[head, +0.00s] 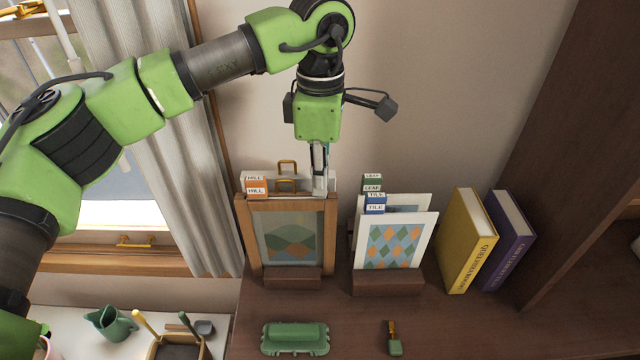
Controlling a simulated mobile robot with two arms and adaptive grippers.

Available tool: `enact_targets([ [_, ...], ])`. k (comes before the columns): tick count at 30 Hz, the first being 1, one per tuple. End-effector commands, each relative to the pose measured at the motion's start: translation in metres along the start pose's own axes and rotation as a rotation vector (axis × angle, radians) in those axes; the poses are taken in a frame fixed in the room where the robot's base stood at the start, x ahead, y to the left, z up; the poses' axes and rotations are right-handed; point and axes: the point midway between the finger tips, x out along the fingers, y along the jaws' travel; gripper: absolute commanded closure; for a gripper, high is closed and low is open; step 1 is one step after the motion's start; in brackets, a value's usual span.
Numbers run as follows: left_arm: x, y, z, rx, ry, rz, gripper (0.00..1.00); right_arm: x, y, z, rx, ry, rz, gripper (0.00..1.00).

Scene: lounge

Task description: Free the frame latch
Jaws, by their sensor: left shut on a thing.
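A wooden picture frame (327,237) with a hill print stands upright in a dark wooden holder (293,278) on the brown surface. My left gripper (320,188) points down at the right part of the frame's top edge. Its fingers are close together on a small part there, which looks like the frame latch. The fingers hide most of that part, so its position cannot be told. Orange-and-white HILL tags (256,188) sit at the frame's top left, and brass loop handles (287,167) stand just behind its top. My right gripper is not in view.
White cards with a diamond pattern (428,225) and blue TILE tags (375,203) stand to the right. Yellow (467,240) and purple (510,240) books lean beyond. A green item (295,338) and a small brass-and-green tool (394,340) lie in front, with bare surface between.

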Motion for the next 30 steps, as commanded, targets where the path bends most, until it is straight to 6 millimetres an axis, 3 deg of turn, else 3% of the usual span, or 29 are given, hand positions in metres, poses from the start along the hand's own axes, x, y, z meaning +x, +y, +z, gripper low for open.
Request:
enact_targets([
  [10,-0.0005,0.0012,0.0001,-0.131,0.0,0.001,1.0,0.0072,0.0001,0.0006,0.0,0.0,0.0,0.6],
  [26,-0.001,0.0014,-0.0001,-0.152,0.0,0.001,1.0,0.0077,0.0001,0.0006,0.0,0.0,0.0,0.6],
  [28,-0.001,0.0014,-0.0001,-0.152,0.0,0.001,0.79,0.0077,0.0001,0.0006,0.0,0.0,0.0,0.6],
  [30,-0.0009,0.0014,-0.0002,-0.152,0.0,0.001,0.78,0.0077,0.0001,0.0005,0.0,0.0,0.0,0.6],
])
